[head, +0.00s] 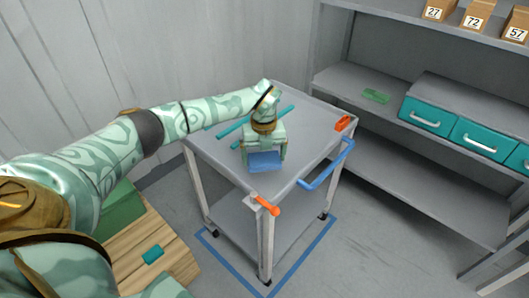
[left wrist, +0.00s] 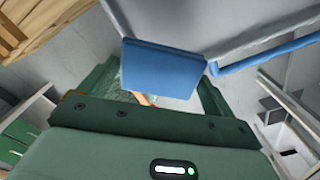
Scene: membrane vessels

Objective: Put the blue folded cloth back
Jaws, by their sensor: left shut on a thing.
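The blue folded cloth (head: 265,162) is at my left gripper (head: 264,154), over the front part of the grey cart top (head: 309,115). In the left wrist view the cloth (left wrist: 162,68) shows as a flat blue block between the green fingers of the gripper (left wrist: 165,88). The left gripper is shut on the cloth. The grey cart top also shows behind the cloth in that view (left wrist: 215,22). I cannot tell whether the cloth touches the cart top. My right gripper is not in view.
Teal bars (head: 225,128) lie on the cart top, partly hidden by my arm. The cart has a blue handle (head: 327,166) and orange parts (head: 267,206) at its corners. Shelves with teal drawers (head: 427,116) stand at the right. A wooden surface (head: 160,235) is at lower left.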

